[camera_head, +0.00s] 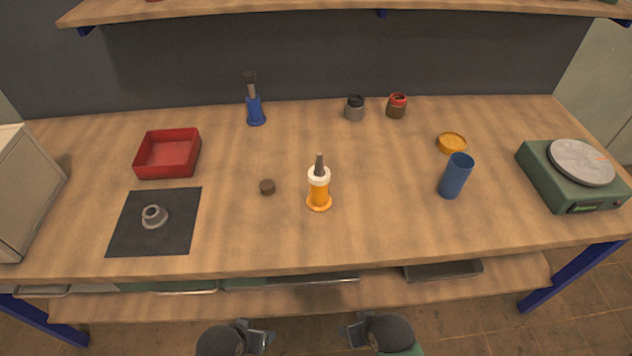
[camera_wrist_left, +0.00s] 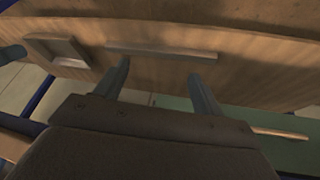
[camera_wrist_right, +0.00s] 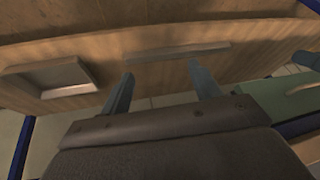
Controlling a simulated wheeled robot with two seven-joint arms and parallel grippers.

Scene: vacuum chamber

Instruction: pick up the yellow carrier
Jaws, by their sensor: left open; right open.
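The yellow carrier (camera_head: 319,194) stands upright near the middle of the wooden table, with a white ring and a dark grey rod at its top. My left gripper (camera_head: 262,336) and my right gripper (camera_head: 354,332) are low in front of the table's front edge, well short of the carrier. In the left wrist view my left gripper (camera_wrist_left: 160,82) is open and empty, facing the table's underside. In the right wrist view my right gripper (camera_wrist_right: 164,88) is open and empty too. The carrier shows in neither wrist view.
A blue cup (camera_head: 456,176) and orange dish (camera_head: 451,143) are to the right, beside a green scale (camera_head: 570,178). A red tray (camera_head: 167,153), black mat (camera_head: 128,236) and blue carrier (camera_head: 255,111) are left. The table edge separates my grippers from the tabletop.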

